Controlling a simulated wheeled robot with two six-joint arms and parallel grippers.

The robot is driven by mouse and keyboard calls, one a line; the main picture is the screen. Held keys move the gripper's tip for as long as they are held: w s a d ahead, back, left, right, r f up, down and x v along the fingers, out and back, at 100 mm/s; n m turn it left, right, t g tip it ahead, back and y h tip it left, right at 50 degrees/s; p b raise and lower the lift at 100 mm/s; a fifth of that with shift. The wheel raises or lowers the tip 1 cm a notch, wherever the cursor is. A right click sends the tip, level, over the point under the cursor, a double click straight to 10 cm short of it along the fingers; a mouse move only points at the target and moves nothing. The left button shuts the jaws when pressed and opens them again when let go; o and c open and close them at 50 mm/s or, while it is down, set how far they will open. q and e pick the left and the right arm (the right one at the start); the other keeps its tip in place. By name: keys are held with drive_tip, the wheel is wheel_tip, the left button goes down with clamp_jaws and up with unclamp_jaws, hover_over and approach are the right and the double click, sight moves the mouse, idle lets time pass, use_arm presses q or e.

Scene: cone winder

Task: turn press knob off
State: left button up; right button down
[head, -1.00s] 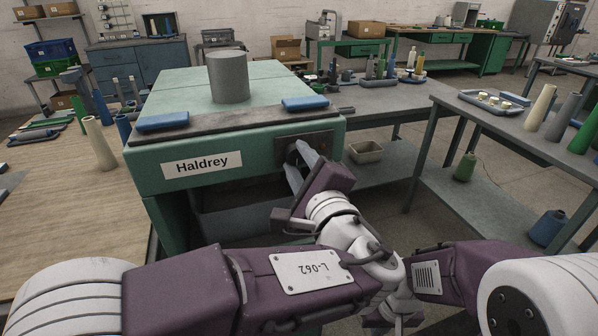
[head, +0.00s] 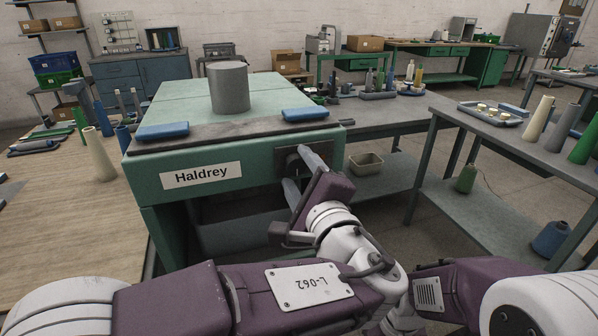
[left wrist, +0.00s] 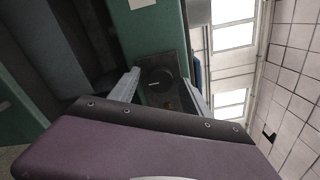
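The press (head: 235,148) is a green machine labelled "Haldrey" with a grey cylinder on top. Its dark control panel (left wrist: 178,70) is on the front, at the right end. The round black knob (left wrist: 158,80) on that panel has a pale line on its face. In the head view the knob is mostly hidden by my gripper. My left gripper (head: 302,176) is open in front of the panel. In the left wrist view its two fingers (left wrist: 160,94) stand apart, one to either side of the knob; I cannot tell whether they touch it. My right gripper is not visible.
Two blue pads (head: 163,131) lie on the press's dark front edge. A wooden table (head: 62,200) with cones stands at left. A grey bench (head: 490,135) with cones and a tray is at right. A beige bin (head: 366,163) sits on a low shelf beside the press.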

use_arm(q)
drive_tip(key=p+v, duration=0.1)
drive_tip(key=v, duration=0.8)
